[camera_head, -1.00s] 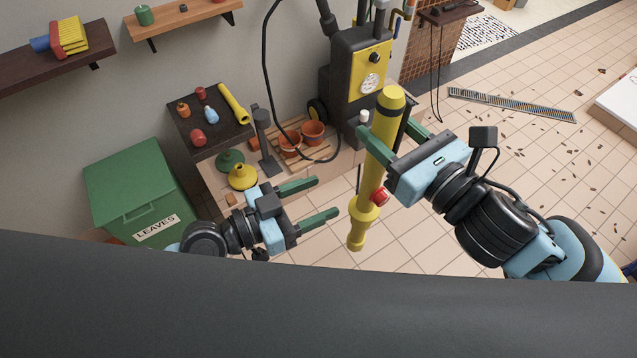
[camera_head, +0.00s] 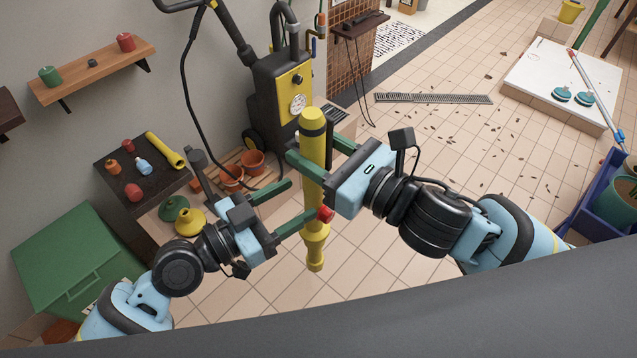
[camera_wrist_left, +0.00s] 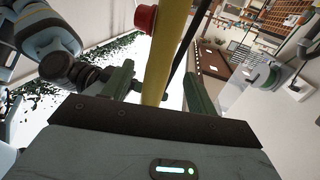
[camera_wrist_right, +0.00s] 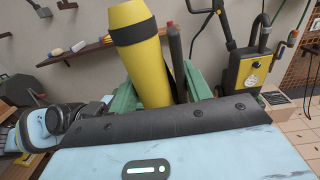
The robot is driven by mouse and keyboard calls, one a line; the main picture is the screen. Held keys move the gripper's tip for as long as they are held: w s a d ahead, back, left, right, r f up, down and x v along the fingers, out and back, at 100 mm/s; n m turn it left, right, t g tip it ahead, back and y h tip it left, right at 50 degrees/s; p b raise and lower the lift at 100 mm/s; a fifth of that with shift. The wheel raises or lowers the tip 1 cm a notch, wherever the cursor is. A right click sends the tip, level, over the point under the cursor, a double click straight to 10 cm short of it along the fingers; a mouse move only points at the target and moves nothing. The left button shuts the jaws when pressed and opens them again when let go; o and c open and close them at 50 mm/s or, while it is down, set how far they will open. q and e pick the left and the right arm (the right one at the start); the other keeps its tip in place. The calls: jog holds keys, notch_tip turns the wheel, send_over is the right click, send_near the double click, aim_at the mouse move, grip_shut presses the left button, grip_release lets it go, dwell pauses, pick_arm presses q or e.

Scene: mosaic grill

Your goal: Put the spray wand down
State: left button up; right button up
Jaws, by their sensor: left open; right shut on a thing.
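The spray wand (camera_head: 313,185), as I take it, is a thick yellow tube with a black band near its top and a red knob (camera_head: 325,214) low on its side. It hangs nearly upright above the tiled floor. My right gripper (camera_head: 312,150) is shut on its upper part; the right wrist view shows the yellow tube (camera_wrist_right: 140,50) between the fingers, with a thin dark rod beside it. My left gripper (camera_head: 298,202) is open beside the lower part. In the left wrist view the tube (camera_wrist_left: 166,60) runs between its fingers; I cannot tell whether they touch it.
A black and yellow washer machine (camera_head: 290,85) stands behind, near clay pots (camera_head: 252,162) on a wooden pallet. A dark-topped side table (camera_head: 125,165) with small items and a green bin (camera_head: 75,255) are at left. A white slab (camera_head: 530,75) lies far right. Tiled floor (camera_head: 370,250) is open in front.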

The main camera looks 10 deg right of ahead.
aim_at(317, 109)
pick_arm(q)
jog(key=x, duration=0.7)
pick_arm(e)
jog(key=shift+r, duration=0.1)
pick_arm(q)
jog(key=shift+w, duration=0.1)
jog(key=shift+c, duration=0.4)
grip_shut()
jog(key=shift+r, duration=0.1)
pick_arm(e)
jog(key=o, duration=1)
notch_tip(317, 109, up, 10)
jog(key=shift+f, duration=0.1)
